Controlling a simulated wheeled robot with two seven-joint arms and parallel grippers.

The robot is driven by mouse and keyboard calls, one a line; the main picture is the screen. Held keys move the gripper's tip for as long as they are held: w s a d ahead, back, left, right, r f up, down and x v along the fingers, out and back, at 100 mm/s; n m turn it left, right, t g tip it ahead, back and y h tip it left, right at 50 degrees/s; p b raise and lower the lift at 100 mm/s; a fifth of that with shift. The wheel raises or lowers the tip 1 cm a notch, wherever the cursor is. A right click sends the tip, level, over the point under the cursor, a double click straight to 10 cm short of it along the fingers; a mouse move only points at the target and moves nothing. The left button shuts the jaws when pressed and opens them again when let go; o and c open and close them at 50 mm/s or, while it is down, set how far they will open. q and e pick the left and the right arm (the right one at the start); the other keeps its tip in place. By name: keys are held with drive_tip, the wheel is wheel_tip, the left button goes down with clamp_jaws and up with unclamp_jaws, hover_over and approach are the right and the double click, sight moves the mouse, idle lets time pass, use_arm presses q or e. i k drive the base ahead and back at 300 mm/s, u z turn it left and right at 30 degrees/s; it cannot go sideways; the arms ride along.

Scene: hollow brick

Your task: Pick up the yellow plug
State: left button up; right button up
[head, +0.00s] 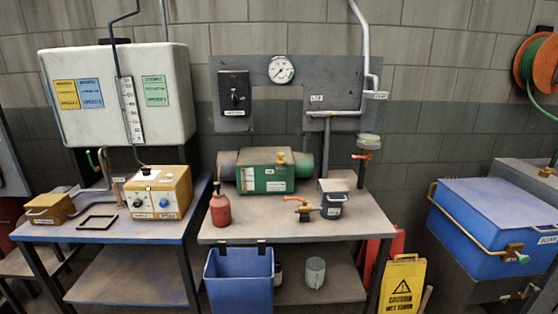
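A small yellow-orange plug-like piece (281,157) stands upright on top of the green box (262,178), near its right end. The green box sits at the back of the right-hand table (255,230), in front of a dark horizontal cylinder (226,162). I cannot tell for sure whether this piece is the yellow plug or how it is seated. Neither of my grippers is in view.
A red bottle (220,206) and a dark blue container (333,205) with a brass valve (303,208) stand on the same table. A blue bin (240,278) hangs at its front edge. A yellow caution sign (402,285) stands at right. The table's front middle is clear.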

sight(280, 159)
drive_tip(key=u, duration=0.8)
drive_tip(key=i, duration=1.05)
drive_tip(key=z, duration=0.15)
